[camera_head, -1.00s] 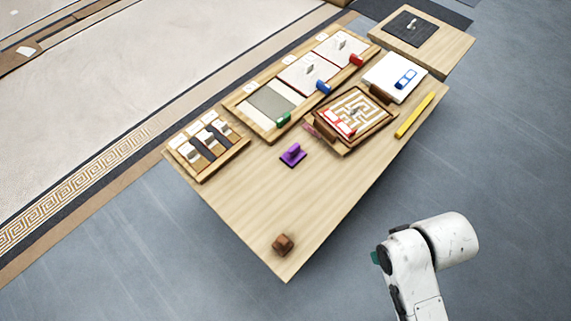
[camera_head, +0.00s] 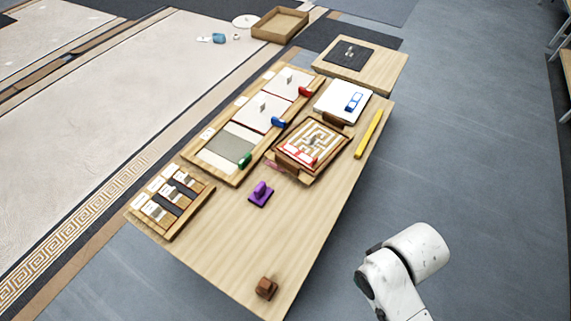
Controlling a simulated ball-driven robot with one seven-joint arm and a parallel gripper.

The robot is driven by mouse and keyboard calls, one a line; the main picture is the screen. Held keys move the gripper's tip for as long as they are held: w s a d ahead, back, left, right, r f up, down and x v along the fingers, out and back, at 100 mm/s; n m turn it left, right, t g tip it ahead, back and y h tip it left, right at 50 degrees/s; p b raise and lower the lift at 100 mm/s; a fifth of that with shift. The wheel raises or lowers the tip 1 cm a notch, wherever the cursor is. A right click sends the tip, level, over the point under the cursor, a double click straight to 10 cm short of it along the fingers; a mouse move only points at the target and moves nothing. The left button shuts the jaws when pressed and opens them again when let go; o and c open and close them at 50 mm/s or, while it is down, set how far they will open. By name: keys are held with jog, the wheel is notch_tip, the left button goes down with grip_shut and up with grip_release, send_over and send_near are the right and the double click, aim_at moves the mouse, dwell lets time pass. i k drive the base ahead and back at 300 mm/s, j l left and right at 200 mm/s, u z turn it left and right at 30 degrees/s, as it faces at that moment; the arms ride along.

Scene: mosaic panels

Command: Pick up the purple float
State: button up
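The purple float (camera_head: 261,194) is a small purple plate with an upright handle. It rests on the bare wood of the long table (camera_head: 225,235), in front of the maze board and the long panel board. Nothing touches it. My white arm shows at the lower right, off the table's right edge. My gripper is outside the picture, so its opening cannot be seen.
A brown block (camera_head: 266,288) stands near the table's front corner. A maze board (camera_head: 309,147), a three-panel board (camera_head: 229,148), a slotted tray (camera_head: 170,204) and a yellow bar (camera_head: 369,134) lie around the float. A smaller table (camera_head: 362,66) stands behind. Grey floor is clear at right.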

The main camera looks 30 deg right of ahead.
aim_at(262, 194)
jog(key=i+j, duration=0.15)
jog(key=i, duration=0.35)
jog(key=i+j+z, duration=0.15)
jog(key=i, duration=0.35)
